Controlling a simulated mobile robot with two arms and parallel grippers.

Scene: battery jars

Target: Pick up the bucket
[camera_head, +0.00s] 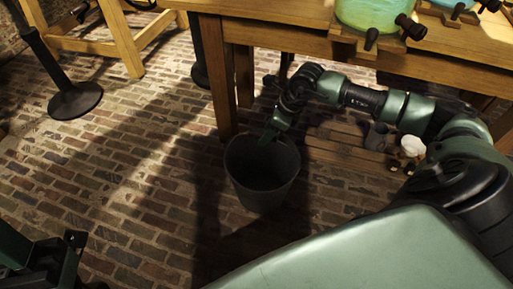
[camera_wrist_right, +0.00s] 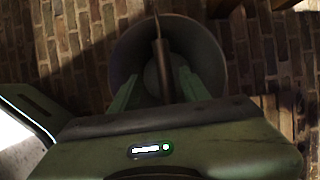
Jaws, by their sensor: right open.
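A dark grey bucket (camera_head: 262,185) stands upright on the brick floor near a table leg, its open top facing up. My right gripper (camera_head: 270,134) reaches down at the bucket's far rim; the head view does not show clearly whether it touches. In the right wrist view the bucket (camera_wrist_right: 210,62) lies beyond the fingers. My right gripper (camera_wrist_right: 157,90) is open there, with its two green fingers apart. A thin dark bar shows between them; I cannot tell whether it belongs to the bucket. My left gripper (camera_head: 68,255) is only partly in view at the lower left, its jaws unclear.
A wooden table (camera_head: 300,38) stands behind the bucket, with a greenish jar (camera_head: 370,14) on top. A low slatted wooden platform (camera_head: 340,152) with a grey mug (camera_head: 376,136) and a white item (camera_head: 412,146) lies to the right. A black post base (camera_head: 75,100) stands left. Floor left of the bucket is clear.

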